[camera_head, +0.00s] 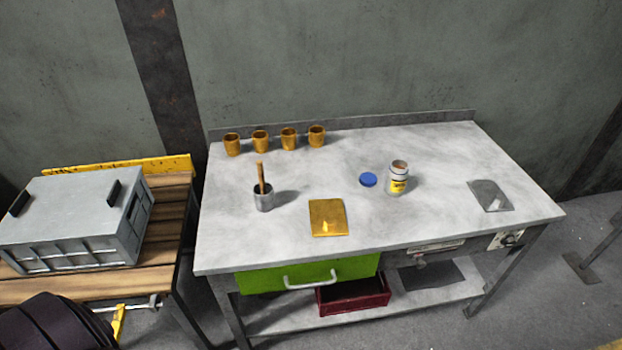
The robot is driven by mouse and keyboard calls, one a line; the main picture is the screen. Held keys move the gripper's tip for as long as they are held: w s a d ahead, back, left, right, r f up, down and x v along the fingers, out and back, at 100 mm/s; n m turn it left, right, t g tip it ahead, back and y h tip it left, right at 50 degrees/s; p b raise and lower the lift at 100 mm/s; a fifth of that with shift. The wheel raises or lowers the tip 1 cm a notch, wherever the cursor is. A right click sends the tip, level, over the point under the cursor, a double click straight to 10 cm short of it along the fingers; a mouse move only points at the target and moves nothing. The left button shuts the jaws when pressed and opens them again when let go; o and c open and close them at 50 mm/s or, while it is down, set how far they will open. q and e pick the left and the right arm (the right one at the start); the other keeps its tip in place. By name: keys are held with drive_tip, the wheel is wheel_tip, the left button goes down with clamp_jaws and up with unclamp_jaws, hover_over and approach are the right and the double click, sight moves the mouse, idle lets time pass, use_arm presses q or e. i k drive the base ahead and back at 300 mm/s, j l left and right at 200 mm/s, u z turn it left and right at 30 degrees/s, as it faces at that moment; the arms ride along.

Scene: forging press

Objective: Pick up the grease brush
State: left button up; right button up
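The grease brush (261,177) stands in a small grey metal cup (264,201) on the left part of the grey metal table (230,237). Its wooden handle sticks up above the rim, nearly upright. Its lower end is hidden inside the cup. Neither of my grippers shows in the head view, and nothing touches the brush or its cup.
Several tan cups (260,141) line the table's back edge behind the brush. A yellow plate (328,218) lies to its right. Farther right are a blue lid (368,180), an open jar (397,180) and a grey plate (490,196). A grey case (75,222) sits on the left wooden bench.

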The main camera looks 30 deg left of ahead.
sight(260, 172)
drive_tip(key=i+l+u, duration=0.1)
drive_tip(key=u, duration=0.7)
drive_tip(key=l, duration=0.1)
